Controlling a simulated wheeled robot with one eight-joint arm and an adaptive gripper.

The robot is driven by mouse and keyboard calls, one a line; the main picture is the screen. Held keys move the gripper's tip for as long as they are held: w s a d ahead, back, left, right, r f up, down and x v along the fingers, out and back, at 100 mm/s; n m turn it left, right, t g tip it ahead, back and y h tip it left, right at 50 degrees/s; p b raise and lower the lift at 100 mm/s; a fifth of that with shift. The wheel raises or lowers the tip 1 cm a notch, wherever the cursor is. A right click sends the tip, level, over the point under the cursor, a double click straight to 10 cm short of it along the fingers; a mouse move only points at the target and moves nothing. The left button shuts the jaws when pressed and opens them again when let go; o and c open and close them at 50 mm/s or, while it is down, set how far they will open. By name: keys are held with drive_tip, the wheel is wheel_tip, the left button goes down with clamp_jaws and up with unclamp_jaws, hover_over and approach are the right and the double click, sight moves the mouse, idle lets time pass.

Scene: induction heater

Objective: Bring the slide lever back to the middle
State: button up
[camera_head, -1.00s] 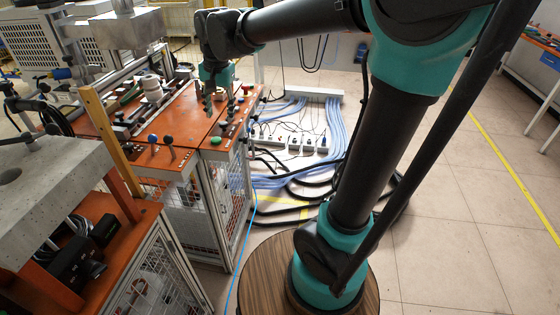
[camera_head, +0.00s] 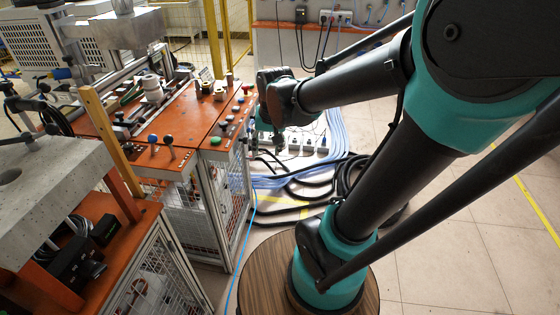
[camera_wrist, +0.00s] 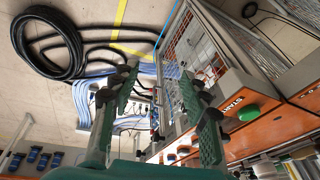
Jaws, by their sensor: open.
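Two short levers rise from the orange top of the machine in the head view, one with a blue ball (camera_head: 153,139) and one with a black ball (camera_head: 168,140). I cannot tell for sure which is the slide lever. My gripper (camera_head: 279,138) hangs beyond the right edge of the orange top, to the right of both levers and apart from them. In the wrist view my gripper (camera_wrist: 160,80) has its two green fingers spread, with nothing between them. Neither lever is clearly seen in the wrist view.
An orange panel (camera_wrist: 275,132) with a green START button (camera_wrist: 248,113) lies right of my fingers in the wrist view. A red button (camera_head: 247,87) stands on the machine's far right edge. Black hoses (camera_head: 345,175) and power strips (camera_head: 300,144) lie on the floor.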

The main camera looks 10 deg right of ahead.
drive_tip(key=shift+n, duration=0.4)
drive_tip(key=shift+s+d+f, duration=1.65)
drive_tip(key=shift+f, duration=0.1)
drive_tip(key=s+d+f+n+t, duration=0.1)
drive_tip(key=s+d+f, duration=0.2)
drive_tip(key=s+f, duration=0.1)
drive_tip(key=shift+s+d+f+h, duration=0.3)
drive_tip(key=shift+s+d, duration=0.1)
drive_tip(key=shift+s, duration=0.35)
